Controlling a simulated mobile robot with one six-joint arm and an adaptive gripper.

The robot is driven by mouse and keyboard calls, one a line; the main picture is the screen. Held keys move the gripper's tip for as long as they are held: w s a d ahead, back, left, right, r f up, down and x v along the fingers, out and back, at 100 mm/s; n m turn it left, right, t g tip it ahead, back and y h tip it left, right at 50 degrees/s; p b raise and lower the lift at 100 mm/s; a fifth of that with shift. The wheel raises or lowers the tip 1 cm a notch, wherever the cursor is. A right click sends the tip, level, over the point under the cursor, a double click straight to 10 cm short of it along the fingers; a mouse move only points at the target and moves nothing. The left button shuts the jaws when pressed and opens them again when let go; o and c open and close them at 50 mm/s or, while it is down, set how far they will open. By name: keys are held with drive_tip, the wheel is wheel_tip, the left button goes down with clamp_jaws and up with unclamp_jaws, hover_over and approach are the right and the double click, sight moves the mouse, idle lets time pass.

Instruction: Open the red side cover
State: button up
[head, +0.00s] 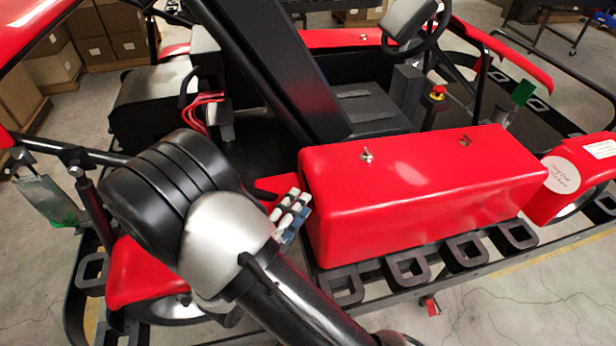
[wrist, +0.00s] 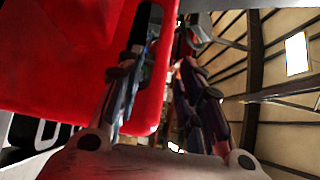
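The red side cover (head: 420,195) is a long box-shaped panel along the near side of the kart in the head view. It sits in place, with one small metal latch (head: 366,156) and another latch (head: 465,140) on its top.
Black frame rails with square openings (head: 465,252) run below the cover. A small red part (head: 431,305) hangs under the rail. The near floor (head: 540,310) is clear. Cardboard boxes (head: 125,40) stand behind.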

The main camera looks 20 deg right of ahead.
sight(313, 191)
drive_tip(key=shift+w+d, duration=0.2)
drive_tip(key=shift+d, duration=0.25)
drive_tip(key=shift+b+x, duration=0.5)
drive_tip(key=shift+x, duration=2.45)
drive_tip(key=shift+c, duration=0.6)
drive_tip(key=shift+s, duration=0.1)
drive_tip(key=c, duration=0.5)
drive_tip(key=shift+f, duration=0.15)
clamp_jaws()
drive_tip(key=shift+d, duration=0.1)
